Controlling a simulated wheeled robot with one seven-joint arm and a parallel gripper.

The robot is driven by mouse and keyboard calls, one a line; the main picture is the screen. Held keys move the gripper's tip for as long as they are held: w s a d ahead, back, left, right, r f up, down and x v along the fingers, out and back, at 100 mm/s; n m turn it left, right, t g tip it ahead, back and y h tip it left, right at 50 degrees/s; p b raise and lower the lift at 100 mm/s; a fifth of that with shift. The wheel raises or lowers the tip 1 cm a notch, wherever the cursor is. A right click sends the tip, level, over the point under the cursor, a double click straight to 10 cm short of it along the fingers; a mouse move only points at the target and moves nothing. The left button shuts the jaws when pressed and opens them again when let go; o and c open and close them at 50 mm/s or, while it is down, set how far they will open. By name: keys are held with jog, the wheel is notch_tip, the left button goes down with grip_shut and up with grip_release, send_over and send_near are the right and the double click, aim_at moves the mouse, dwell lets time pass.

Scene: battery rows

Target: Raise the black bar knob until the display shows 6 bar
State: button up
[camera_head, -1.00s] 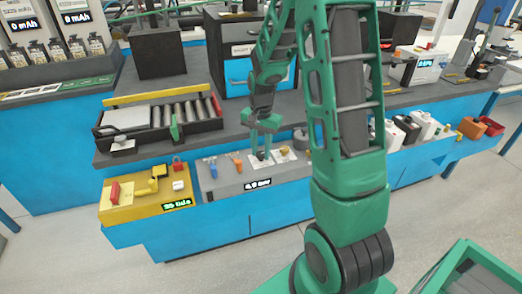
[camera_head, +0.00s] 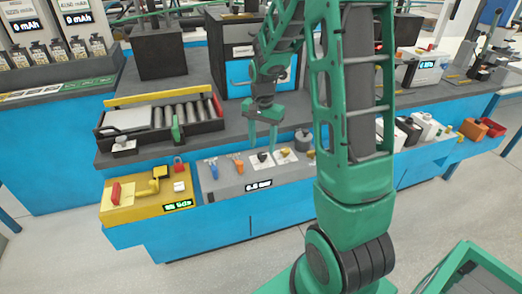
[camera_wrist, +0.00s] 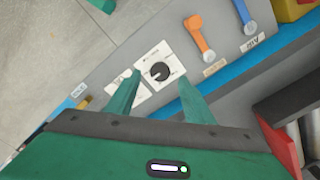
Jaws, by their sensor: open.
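The black bar knob (camera_head: 262,156) sits on a white dial plate on the grey panel (camera_head: 222,188). In the wrist view the knob (camera_wrist: 159,71) shows as a round black dial with a pointer line. My gripper (camera_head: 262,146) is open above it. In the wrist view its two fingertips (camera_wrist: 157,77) stand apart on either side of the knob, with gaps showing, and hold nothing. The display (camera_head: 259,186) on the panel's front reads about 6 bar; its digit after the point is blurred.
A blue lever (camera_head: 211,167) and an orange lever (camera_head: 237,162) stand left of the knob, and another white plate with a knob (camera_head: 285,152) is right of it. A yellow box (camera_head: 135,211) with a red handle sits farther left. A roller tray (camera_head: 160,122) lies behind.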

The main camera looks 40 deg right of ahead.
aim_at(263, 155)
notch_tip(263, 155, up, 7)
dwell(0.3)
dwell(0.5)
jog(key=s+a+r+n, duration=0.1)
jog(key=s+r+n, duration=0.1)
jog(key=s, duration=1.2)
jog(key=s+a+r+n, duration=0.1)
jog(key=s+n, duration=0.3)
jog(key=s, duration=1)
jog(key=shift+s+r, duration=0.35)
jog(key=shift+a, duration=0.1)
jog(key=shift+w+f, duration=0.25)
jog(key=shift+w, duration=0.4)
